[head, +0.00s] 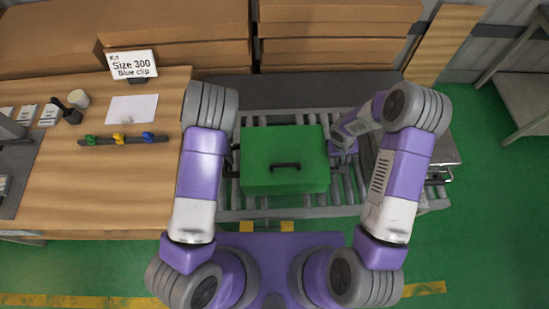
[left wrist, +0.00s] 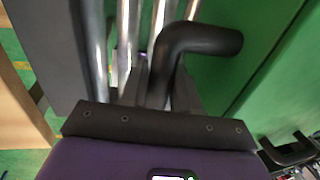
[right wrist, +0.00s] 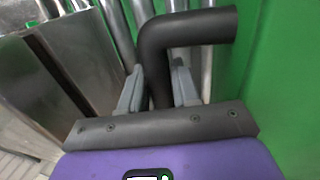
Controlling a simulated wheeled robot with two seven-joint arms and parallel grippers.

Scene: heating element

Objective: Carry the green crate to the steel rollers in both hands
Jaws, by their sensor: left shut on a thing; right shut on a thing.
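The green crate (head: 285,150) is at the middle of the head view, lid closed, with a black handle on its near side. It is level over the steel rollers (head: 290,211); I cannot tell whether it touches them. My left gripper (head: 230,161) is at the crate's left side, mostly hidden by my arm. In the left wrist view it is shut on the black bent side handle (left wrist: 200,38). My right gripper (right wrist: 158,88) is shut on the matching side handle (right wrist: 190,26), with grey fingers on either side of the bar.
A wooden table (head: 100,190) with a sign (head: 133,64), paper and coloured clips is at left. Cardboard boxes (head: 180,55) stand behind the rollers. A metal box (head: 440,150) is close on the right. Green floor (head: 490,210) is open farther right.

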